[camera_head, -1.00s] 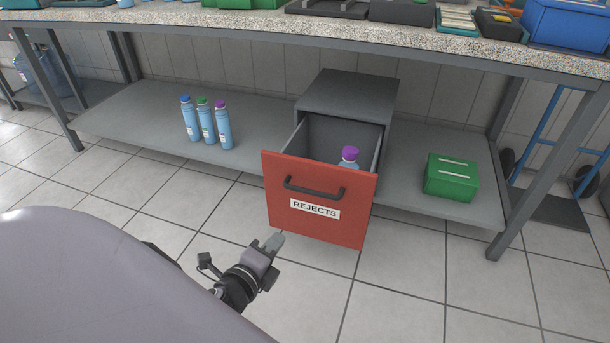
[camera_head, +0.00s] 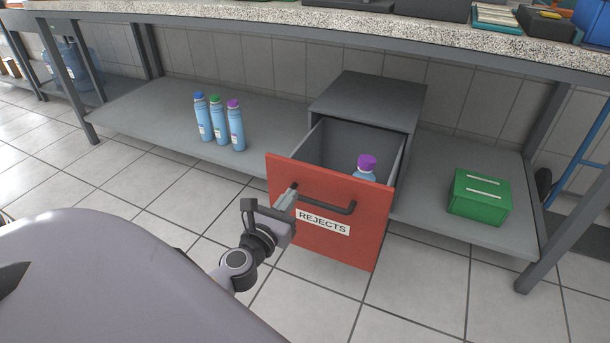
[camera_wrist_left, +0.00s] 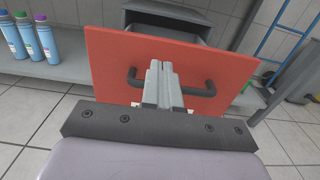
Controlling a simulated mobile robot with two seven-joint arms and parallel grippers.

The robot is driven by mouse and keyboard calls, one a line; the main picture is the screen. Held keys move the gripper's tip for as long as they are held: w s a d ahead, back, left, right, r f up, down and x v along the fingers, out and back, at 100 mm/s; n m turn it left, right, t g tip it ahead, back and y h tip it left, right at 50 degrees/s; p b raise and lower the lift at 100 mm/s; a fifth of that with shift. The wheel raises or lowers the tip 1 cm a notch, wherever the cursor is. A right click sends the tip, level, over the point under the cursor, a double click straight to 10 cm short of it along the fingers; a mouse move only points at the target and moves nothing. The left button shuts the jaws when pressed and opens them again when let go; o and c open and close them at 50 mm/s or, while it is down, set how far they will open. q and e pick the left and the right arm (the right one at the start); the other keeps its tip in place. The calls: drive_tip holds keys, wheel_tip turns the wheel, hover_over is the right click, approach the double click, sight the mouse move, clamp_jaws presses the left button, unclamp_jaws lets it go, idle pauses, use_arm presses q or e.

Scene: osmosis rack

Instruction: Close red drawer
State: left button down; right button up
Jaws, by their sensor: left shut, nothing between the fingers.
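The red drawer (camera_head: 333,236), labelled REJECTS, is pulled out of its grey cabinet (camera_head: 368,98) on the lower shelf. A bottle with a purple cap (camera_head: 366,163) stands inside it. The drawer's dark handle (camera_head: 327,204) is on the red front. My left gripper (camera_head: 290,196) is shut and empty, with its tips at the left end of the handle in the head view. In the left wrist view the red front (camera_wrist_left: 215,65) fills the middle, and the shut fingers (camera_wrist_left: 162,68) overlap the handle (camera_wrist_left: 200,91). I cannot tell whether they touch it. My right gripper is not in view.
Several things bear on the space: three blue bottles (camera_head: 219,123) stand on the lower shelf (camera_head: 155,108) left of the cabinet, and a green box (camera_head: 479,196) sits to its right. A table leg (camera_head: 562,206) stands at the right. The tiled floor in front is clear.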

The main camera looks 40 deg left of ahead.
sight(310, 169)
use_arm(q)
drive_tip(key=x, duration=0.7)
drive_tip(key=shift+w, duration=0.25)
drive_tip(key=shift+w+a, duration=0.15)
drive_tip(key=shift+w, duration=0.4)
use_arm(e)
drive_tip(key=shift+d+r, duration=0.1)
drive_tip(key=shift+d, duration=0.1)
